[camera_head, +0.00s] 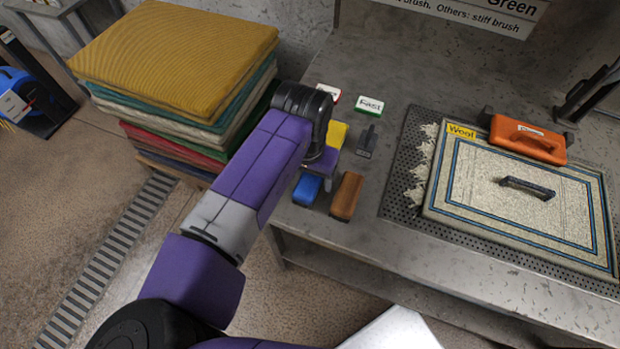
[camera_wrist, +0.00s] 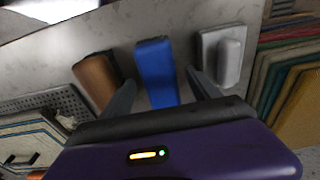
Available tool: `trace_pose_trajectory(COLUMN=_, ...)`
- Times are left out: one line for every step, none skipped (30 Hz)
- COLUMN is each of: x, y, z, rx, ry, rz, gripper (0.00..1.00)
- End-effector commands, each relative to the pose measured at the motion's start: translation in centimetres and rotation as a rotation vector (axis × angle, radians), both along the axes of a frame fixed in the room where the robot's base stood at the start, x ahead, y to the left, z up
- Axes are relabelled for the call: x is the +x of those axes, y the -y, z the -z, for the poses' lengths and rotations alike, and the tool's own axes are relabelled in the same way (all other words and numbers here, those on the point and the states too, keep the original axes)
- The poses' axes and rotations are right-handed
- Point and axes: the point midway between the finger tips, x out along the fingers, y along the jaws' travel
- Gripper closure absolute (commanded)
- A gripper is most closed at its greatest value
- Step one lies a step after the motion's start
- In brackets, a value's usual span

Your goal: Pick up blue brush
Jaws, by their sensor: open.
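The blue brush (camera_head: 307,189) lies near the front left edge of the metal table, just in front of my gripper (camera_head: 318,170) in the head view. In the wrist view the blue brush (camera_wrist: 155,72) lies between the two dark fingers of my gripper (camera_wrist: 160,88). The fingers are apart, one on each side of it, and I cannot tell if they touch it. Its near end is partly hidden by my gripper body. My purple arm reaches over the table from the left.
A brown brush (camera_head: 346,196) lies close to the right. A white-grey block (camera_wrist: 229,57) is on the other side in the wrist view. A yellow block (camera_head: 337,134) and a rug (camera_head: 470,205) are on the metal table (camera_head: 370,262). Stacked rugs (camera_head: 180,60) stand left of my arm.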

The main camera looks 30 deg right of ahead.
Motion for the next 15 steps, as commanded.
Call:
trace_pose_trajectory(x=0.05, y=0.04, z=0.56, rx=0.002, ry=-0.001, rz=-0.001, gripper=0.29)
trace_pose_trajectory(x=0.10, y=0.09, z=0.82, rx=0.001, ry=0.000, rz=0.000, gripper=0.29)
trace_pose_trajectory(x=0.11, y=0.11, z=1.11, rx=0.001, ry=0.001, rz=0.000, gripper=0.29)
trace_pose_trajectory(x=0.11, y=0.12, z=1.29, rx=0.001, ry=0.000, rz=0.000, gripper=0.29)
trace_pose_trajectory(x=0.12, y=0.11, z=1.41, rx=0.001, ry=0.000, rz=0.000, gripper=0.29)
trace_pose_trajectory(x=0.12, y=0.12, z=1.51, rx=0.001, ry=0.000, rz=0.000, gripper=0.29)
trace_pose_trajectory(x=0.12, y=0.12, z=1.53, rx=0.001, ry=0.000, rz=0.000, gripper=0.29)
trace_pose_trajectory(x=0.13, y=0.13, z=1.54, rx=0.001, ry=0.000, rz=0.000, gripper=0.29)
trace_pose_trajectory(x=0.13, y=0.13, z=1.53, rx=0.001, ry=0.001, rz=0.000, gripper=0.29)
trace_pose_trajectory(x=0.13, y=0.13, z=1.53, rx=0.001, ry=0.001, rz=0.000, gripper=0.29)
trace_pose_trajectory(x=0.14, y=0.14, z=1.53, rx=0.001, ry=0.001, rz=0.000, gripper=0.29)
trace_pose_trajectory(x=0.14, y=0.14, z=1.52, rx=0.001, ry=0.001, rz=0.000, gripper=0.33)
trace_pose_trajectory(x=0.14, y=0.14, z=1.52, rx=0.001, ry=0.001, rz=0.000, gripper=0.39)
trace_pose_trajectory(x=0.13, y=0.15, z=1.51, rx=0.001, ry=0.001, rz=0.000, gripper=0.45)
trace_pose_trajectory(x=0.13, y=0.15, z=1.51, rx=0.001, ry=0.001, rz=0.000, gripper=0.53)
